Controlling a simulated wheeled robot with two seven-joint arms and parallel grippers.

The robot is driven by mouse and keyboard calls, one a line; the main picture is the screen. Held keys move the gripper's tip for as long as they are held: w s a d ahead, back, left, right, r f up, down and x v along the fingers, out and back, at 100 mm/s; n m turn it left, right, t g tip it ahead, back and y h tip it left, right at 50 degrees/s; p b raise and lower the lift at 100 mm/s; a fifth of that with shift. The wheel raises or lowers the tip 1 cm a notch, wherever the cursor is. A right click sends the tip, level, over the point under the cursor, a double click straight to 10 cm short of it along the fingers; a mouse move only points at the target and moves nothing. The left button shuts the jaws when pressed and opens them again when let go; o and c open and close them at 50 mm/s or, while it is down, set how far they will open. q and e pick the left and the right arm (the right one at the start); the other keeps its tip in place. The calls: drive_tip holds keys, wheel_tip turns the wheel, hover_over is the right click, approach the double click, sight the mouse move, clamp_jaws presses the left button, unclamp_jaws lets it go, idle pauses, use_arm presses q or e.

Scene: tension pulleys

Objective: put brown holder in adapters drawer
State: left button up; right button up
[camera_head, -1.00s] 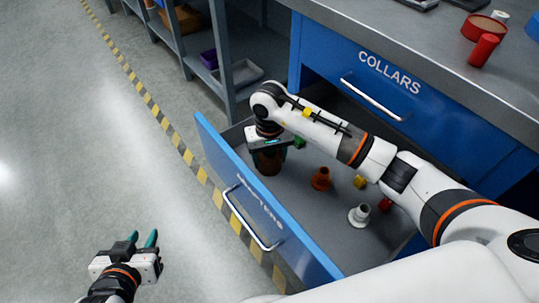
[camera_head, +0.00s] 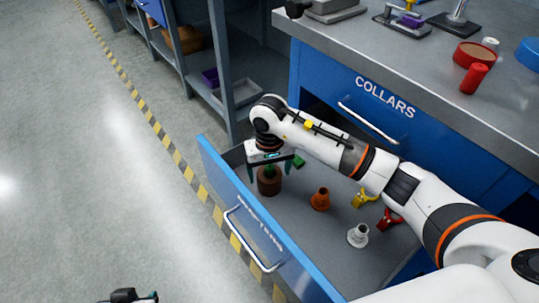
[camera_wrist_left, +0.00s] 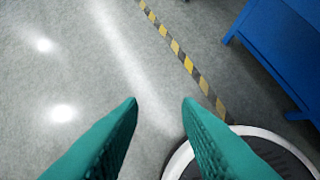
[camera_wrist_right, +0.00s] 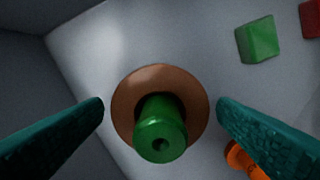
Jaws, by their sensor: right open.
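The brown holder (camera_head: 268,187) stands upright on the floor of the open adapters drawer (camera_head: 325,248), near its front left corner. A green piece sits in the holder's middle, seen from above in the right wrist view, where the holder's brown rim (camera_wrist_right: 124,105) surrounds it. My right gripper (camera_head: 269,166) is open just above the holder, with a finger on each side and gaps between fingers and rim. My left gripper (camera_wrist_left: 160,105) is open and empty over the bare floor; in the head view only a bit shows at the bottom edge.
The drawer also holds an orange piece (camera_head: 320,199), a white piece (camera_head: 358,235), a yellow piece (camera_head: 364,198), a red piece (camera_head: 389,220) and a green block (camera_head: 298,161). The collars drawer front (camera_head: 385,97) is above. A grey shelf (camera_head: 240,92) stands behind.

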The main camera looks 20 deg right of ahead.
wheel_tip(320, 180, up, 4)
drive_tip(key=shift+f+p, duration=0.25)
drive_tip(key=shift+p, duration=0.55)
drive_tip(key=shift+r+p, duration=0.3)
drive_tip(key=shift+r, duration=0.35)
use_arm(q)
drive_tip(key=s+g, duration=0.1)
drive_tip(key=s+a, duration=0.1)
drive_tip(key=s, duration=0.1)
drive_tip(key=s+r+g, duration=0.1)
drive_tip(key=shift+s+a+g+y, duration=0.15)
drive_tip(key=shift+g+y, duration=0.15)
